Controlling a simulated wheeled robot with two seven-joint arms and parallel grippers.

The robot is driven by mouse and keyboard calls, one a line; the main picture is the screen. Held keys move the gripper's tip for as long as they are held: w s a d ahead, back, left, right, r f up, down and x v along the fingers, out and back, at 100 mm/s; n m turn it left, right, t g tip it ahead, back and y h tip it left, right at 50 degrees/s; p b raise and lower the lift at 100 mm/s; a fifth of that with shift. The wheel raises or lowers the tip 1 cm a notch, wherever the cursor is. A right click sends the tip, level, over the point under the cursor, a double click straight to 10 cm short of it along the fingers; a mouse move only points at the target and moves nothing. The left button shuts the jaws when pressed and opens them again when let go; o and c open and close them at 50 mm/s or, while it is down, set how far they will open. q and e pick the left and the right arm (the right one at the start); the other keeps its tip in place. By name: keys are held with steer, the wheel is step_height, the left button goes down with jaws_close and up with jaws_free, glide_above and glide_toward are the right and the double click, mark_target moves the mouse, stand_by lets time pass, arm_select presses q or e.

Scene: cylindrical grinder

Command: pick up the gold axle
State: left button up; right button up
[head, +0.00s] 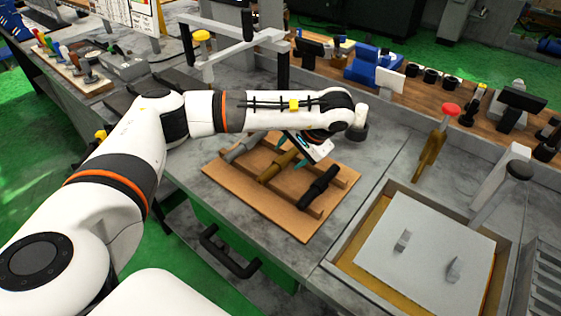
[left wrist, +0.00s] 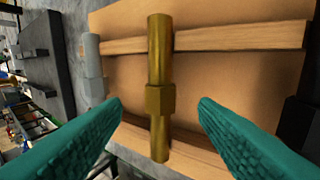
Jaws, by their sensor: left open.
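The gold axle (head: 276,167) lies across the two rails of a wooden rack (head: 238,190) on the grey bench, between a grey axle (head: 243,146) and a black axle (head: 318,188). In the left wrist view the gold axle (left wrist: 159,85) runs up and down the middle, with a hexagonal collar below its centre. My left gripper (head: 303,150) is over the rack, pointing down. Its two teal fingers (left wrist: 160,112) are open, one on each side of the gold axle, with visible gaps. Part of the axle is hidden by my gripper in the head view. My right gripper is not seen.
The grey axle (left wrist: 93,70) and the black axle (left wrist: 299,122) flank the gold one. Right of the rack is a tray with a grey plate (head: 425,255). A red-topped lever (head: 450,110) stands behind it. A yellow-topped machine handle (head: 202,36) rises behind my arm.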

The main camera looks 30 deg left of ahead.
mark_target(284, 160)
arm_select(q)
steer(key=p+x, duration=0.1)
steer(key=x, duration=0.3)
steer(key=shift+a+f, duration=0.1)
jaws_close()
